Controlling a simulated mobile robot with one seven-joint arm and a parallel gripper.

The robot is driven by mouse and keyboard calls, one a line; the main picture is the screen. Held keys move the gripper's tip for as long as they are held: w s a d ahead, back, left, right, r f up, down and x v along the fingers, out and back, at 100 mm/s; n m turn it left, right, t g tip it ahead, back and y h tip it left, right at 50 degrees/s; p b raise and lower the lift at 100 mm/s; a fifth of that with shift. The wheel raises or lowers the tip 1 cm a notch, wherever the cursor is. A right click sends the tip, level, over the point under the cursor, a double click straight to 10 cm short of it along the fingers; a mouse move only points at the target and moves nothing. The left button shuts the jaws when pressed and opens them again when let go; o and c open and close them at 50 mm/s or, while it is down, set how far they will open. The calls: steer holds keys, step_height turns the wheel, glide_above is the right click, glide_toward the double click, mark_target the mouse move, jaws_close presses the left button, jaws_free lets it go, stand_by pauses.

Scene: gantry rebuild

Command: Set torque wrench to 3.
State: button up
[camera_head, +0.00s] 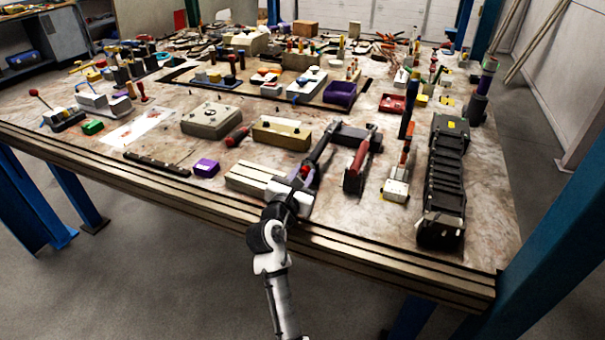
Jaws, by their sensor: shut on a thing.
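My arm reaches over the table's front edge, and my gripper (304,182) is at the near side of the tabletop. It is shut at the near end of a long dark tool (322,145), which looks like the torque wrench. A small red part shows right at the fingers. The tool slants away to the upper right, toward a dark block (355,136); I cannot tell whether they touch. The fingers and the near end of the tool are partly hidden by the wrist. Any scale or number on it is too small to read.
A pale slotted block (258,180) lies just left of my gripper. A red-handled tool (358,165) and a pale device with an upright lever (397,186) stand to the right, then a long black ribbed unit (446,175). Many parts crowd the table behind.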

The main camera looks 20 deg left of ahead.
steer(key=shift+m, duration=0.5)
steer(key=o, duration=0.9)
steer(key=s+b, duration=0.2)
steer(key=s, duration=1.2)
steer(key=shift+a, duration=0.1)
